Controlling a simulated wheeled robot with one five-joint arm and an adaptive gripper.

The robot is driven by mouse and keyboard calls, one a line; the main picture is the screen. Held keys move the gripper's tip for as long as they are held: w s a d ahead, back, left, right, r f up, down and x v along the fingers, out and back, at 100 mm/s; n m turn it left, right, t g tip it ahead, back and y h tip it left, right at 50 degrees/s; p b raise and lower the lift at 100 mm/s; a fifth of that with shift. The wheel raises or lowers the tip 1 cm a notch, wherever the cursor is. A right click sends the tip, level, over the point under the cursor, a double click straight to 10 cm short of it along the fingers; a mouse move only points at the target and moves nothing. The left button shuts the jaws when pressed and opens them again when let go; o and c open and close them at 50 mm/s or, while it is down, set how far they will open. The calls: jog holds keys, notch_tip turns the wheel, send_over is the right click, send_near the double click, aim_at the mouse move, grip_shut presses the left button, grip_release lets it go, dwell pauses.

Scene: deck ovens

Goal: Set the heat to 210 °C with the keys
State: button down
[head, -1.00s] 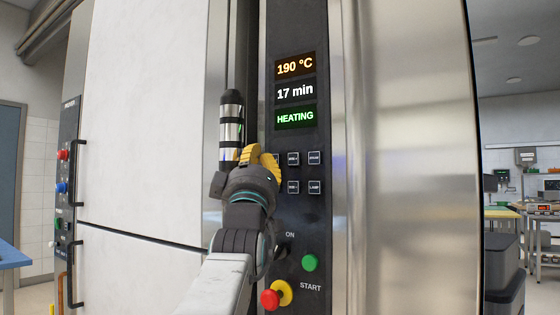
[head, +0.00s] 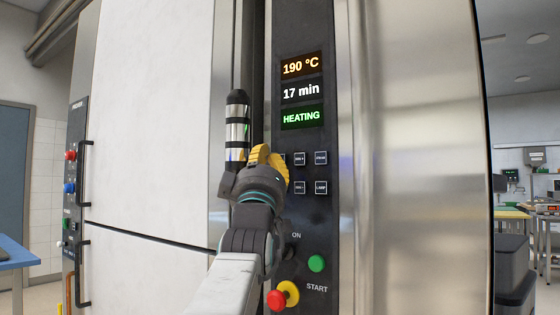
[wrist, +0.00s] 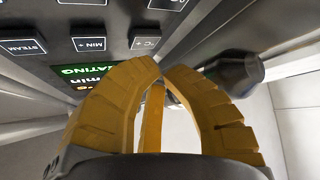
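The control panel (head: 310,225) of the deck oven shows 190 °C on its orange display (head: 301,66). The °C + key (wrist: 147,43) shows upside down in the wrist view, beyond my fingertips. The MIN + key (wrist: 90,44) is beside it. Another key (wrist: 168,4) at the top edge of the wrist view has no readable label. My gripper (head: 265,158) is in front of the panel's left edge and hides most of the left key column in the head view. Its yellow fingers (wrist: 162,70) are together at the tips, with nothing between them. I see no contact with a key.
Other displays read 17 min (head: 301,92) and HEATING (head: 302,116). Below the keys are a green START button (head: 316,263) and a red knob (head: 276,299) on yellow. A dark cylinder with steel bands (head: 237,125) stands left of my gripper, also close in the wrist view (wrist: 232,72).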

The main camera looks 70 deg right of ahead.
jog(key=shift+d, duration=0.2)
dwell(0.6)
jog(key=shift+s+d+b, duration=0.1)
jog(key=shift+d+b, duration=0.15)
jog(key=shift+b, duration=0.05)
jog(key=shift+s+d, duration=0.1)
jog(key=shift+d, duration=0.3)
dwell(0.8)
jog(key=shift+a, duration=0.15)
jog(key=shift+a+b, duration=0.65)
jog(key=shift+b, duration=0.1)
